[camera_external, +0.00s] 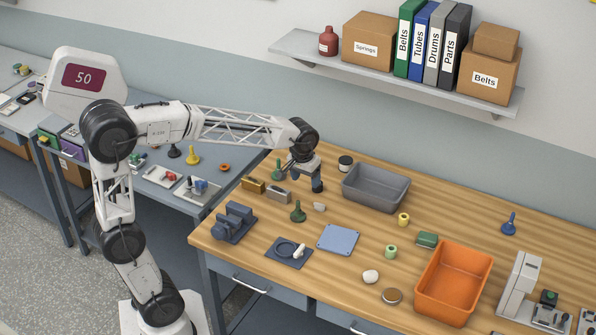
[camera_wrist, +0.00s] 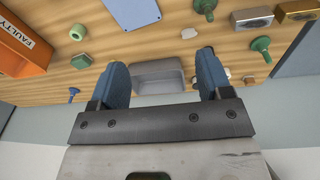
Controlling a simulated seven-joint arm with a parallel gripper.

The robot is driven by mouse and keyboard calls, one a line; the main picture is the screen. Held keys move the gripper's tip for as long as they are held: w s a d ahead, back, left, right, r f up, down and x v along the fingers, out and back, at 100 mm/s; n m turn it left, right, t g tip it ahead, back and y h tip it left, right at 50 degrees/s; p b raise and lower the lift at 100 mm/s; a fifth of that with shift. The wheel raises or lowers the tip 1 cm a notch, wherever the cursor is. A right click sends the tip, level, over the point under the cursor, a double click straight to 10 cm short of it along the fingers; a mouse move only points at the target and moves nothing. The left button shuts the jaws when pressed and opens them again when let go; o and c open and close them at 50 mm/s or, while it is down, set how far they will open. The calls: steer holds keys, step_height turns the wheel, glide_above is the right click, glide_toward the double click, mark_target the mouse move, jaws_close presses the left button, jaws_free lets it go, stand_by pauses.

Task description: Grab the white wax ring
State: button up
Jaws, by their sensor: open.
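I cannot make out a clear white ring in either view. A small pale white piece (camera_external: 319,206) lies on the wooden bench below my gripper; it also shows in the wrist view (camera_wrist: 188,33). A rounded white lump (camera_external: 371,276) lies nearer the front edge. Another white piece (camera_external: 299,251) rests on a dark blue plate with a round ring shape. Whether any of these is the wax ring is too small to tell. My gripper (camera_external: 316,187) is above the bench near the grey tray, its blue fingers (camera_wrist: 162,72) apart and nothing between them.
A grey tray (camera_external: 347,189) stands beyond my gripper, with a dark-lidded jar (camera_external: 345,160) beside it. Green pawns (camera_external: 298,213), metal blocks (camera_external: 278,195) and a blue plate (camera_external: 338,239) lie around. An orange bin (camera_external: 487,263) stands right. The bench's middle has free room.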

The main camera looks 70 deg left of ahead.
steer(key=w+a+f+n, duration=0.3)
steer(key=w+a+f, duration=0.15)
steer(key=a, duration=0.55)
steer(key=w+a+f+n+g, duration=0.1)
steer(key=w+a+f+n, duration=0.15)
steer(key=w+a, duration=0.55)
steer(key=w+a+f+n, duration=0.2)
steer(key=w+a+f, duration=0.2)
steer(key=a, duration=0.8)
steer(key=a+f+n, duration=0.1)
steer(key=a+f, duration=0.3)
steer(key=a, duration=0.2)
steer(key=w+a+f+n, duration=0.1)
steer(key=a+f+n, duration=0.1)
steer(key=a, duration=0.4)
steer(key=shift+a+f, duration=0.2)
steer(key=shift+f, duration=0.65)
steer(key=shift+f, duration=1.3)
steer(key=shift+d+f, duration=0.15)
steer(key=shift+f, duration=2.45)
